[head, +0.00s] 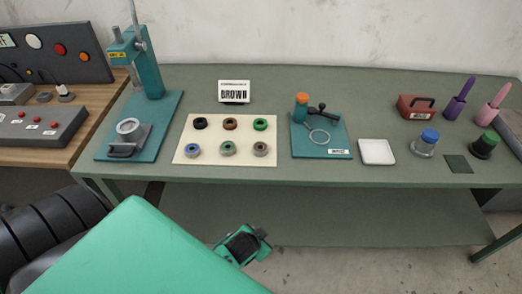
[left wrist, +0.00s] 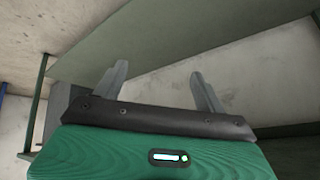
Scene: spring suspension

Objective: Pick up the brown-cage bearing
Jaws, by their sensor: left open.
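Several ring-shaped bearings sit in two rows on a cream mat (head: 182,158) on the table. A brown bearing (head: 230,124) is in the middle of the back row, between a black one (head: 200,123) and a green one (head: 260,124). The front row holds a blue-centred (head: 193,150), a green-centred (head: 228,148) and a brownish-grey one (head: 261,148). A sign (head: 234,89) reading "BROWN" stands behind the mat. My left gripper (head: 244,244) is below and in front of the table edge, away from the bearings. Its fingers are apart and empty in the left wrist view (left wrist: 158,72).
A teal press (head: 147,75) stands left of the mat. A teal fixture plate (head: 338,145), white pad (head: 376,152) and blue-capped jar (head: 425,143) are to the right. The table's front edge and lower shelf (head: 340,215) lie near my gripper.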

